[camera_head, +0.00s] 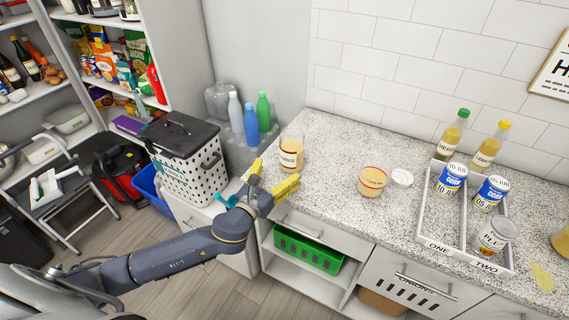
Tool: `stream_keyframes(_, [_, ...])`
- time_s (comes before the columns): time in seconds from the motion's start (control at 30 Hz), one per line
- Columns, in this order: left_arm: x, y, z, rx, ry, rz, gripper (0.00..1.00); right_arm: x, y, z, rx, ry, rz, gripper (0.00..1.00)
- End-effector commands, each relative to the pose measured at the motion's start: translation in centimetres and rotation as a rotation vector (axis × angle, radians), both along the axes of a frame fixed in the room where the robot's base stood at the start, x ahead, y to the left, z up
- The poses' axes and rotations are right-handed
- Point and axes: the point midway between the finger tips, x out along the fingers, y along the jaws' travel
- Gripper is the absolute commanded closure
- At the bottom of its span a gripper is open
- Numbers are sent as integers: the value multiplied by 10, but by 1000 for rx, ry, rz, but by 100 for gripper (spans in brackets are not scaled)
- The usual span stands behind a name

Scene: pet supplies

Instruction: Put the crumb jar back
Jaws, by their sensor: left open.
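Two clear jars with tan contents stand on the speckled counter (335,165). The left jar (291,152) has a pale label with dark lettering too small to read surely. The other jar (373,180) stands further right, with a red line around it and a white lid (402,177) lying beside it. I cannot tell which is the crumb jar. My left gripper (272,178) is open and empty at the counter's front left edge, its yellow fingertips just in front of the left jar and apart from it. My right gripper is not in view.
A white two-part tray (437,244) marked ONE and TWO holds cans and a jar at the right. Two oil-like bottles (489,143) stand at its back. A white basket (190,180) and several bottles (250,120) are left of the counter. The counter between the jars is clear.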

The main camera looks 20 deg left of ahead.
Motion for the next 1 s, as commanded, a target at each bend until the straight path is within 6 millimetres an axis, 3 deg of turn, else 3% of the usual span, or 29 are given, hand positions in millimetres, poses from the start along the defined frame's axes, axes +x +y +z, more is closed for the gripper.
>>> stream_keyframes(0.3, [-23, 4, 0, 0, 1, -1, 9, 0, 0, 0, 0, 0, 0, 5])
stream_keyframes(1.0, [-25, 4, 0, 0, 0, 0, 9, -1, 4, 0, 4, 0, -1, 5])
